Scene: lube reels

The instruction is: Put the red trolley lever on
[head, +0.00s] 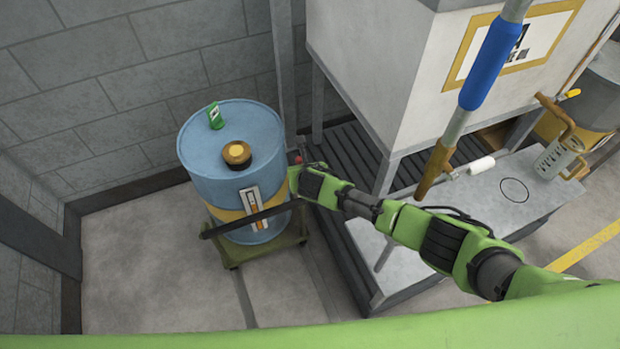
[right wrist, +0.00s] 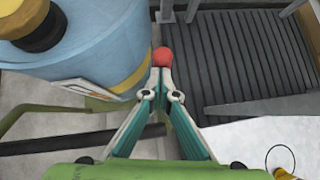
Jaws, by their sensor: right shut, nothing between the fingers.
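The red lever knob (right wrist: 162,56) shows just beyond the fingertips of my right gripper (right wrist: 162,72) in the right wrist view. The fingers are closed to a point, with nothing between them. Whether the tips touch the knob I cannot tell. In the head view the red knob (head: 298,158) is a small spot by my right gripper (head: 304,164), right of the blue drum. The lever's shaft is hidden. The green trolley (head: 262,252) carries the drum (head: 240,140) and has a black handle bar (head: 222,228). My left gripper is not in view.
A white tank (head: 385,75) on legs stands over a dark slatted grating (head: 345,155), close right of the drum. A grey platform (head: 490,195) holds a measuring jug (head: 552,160). A blue-sleeved pole (head: 488,65) hangs at the upper right. The floor front left is clear.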

